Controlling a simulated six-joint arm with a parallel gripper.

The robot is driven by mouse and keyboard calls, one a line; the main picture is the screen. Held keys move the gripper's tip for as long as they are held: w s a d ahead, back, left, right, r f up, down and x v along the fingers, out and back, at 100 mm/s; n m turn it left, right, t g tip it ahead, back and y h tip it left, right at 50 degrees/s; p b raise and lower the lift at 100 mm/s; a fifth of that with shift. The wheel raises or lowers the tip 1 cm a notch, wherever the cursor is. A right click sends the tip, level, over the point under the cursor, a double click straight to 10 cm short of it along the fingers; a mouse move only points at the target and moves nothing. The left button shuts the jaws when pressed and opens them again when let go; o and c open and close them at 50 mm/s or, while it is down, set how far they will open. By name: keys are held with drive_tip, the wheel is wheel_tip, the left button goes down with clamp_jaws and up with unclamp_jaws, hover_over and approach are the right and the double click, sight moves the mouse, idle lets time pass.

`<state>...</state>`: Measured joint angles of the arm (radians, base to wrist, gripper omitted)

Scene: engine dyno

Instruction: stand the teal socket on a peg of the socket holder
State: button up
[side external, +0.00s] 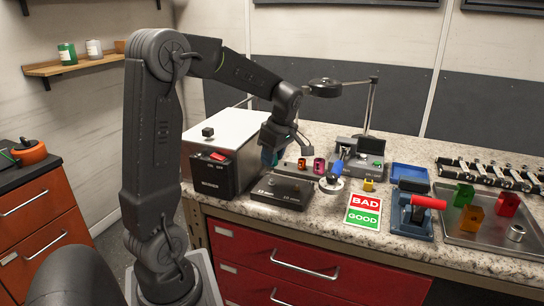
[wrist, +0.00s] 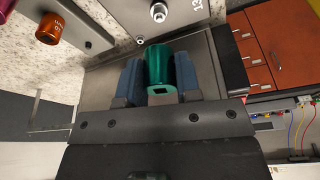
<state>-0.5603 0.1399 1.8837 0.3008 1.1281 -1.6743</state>
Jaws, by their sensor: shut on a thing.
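The teal socket (wrist: 158,68) is between the two blue fingers of my gripper (wrist: 159,82), which is shut on it. In the side external view, my gripper (side external: 271,157) hangs above the back left part of a dark block with pegs and size labels (side external: 283,196), which looks to be the socket holder. The socket shows there as a small teal patch (side external: 268,157), apart from the block. In the wrist view, a bare metal peg (wrist: 158,12) of the block (wrist: 182,27) lies beyond the socket. The socket is not on a peg.

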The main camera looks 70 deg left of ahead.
hover_over(283, 165)
drive_tip(key=shift+w+d, duration=0.25)
drive_tip(key=shift+w, duration=0.05)
drive_tip(key=shift+f, duration=2.35)
drive_tip(key=shift+f, duration=1.15)
drive_tip(key=o, duration=1)
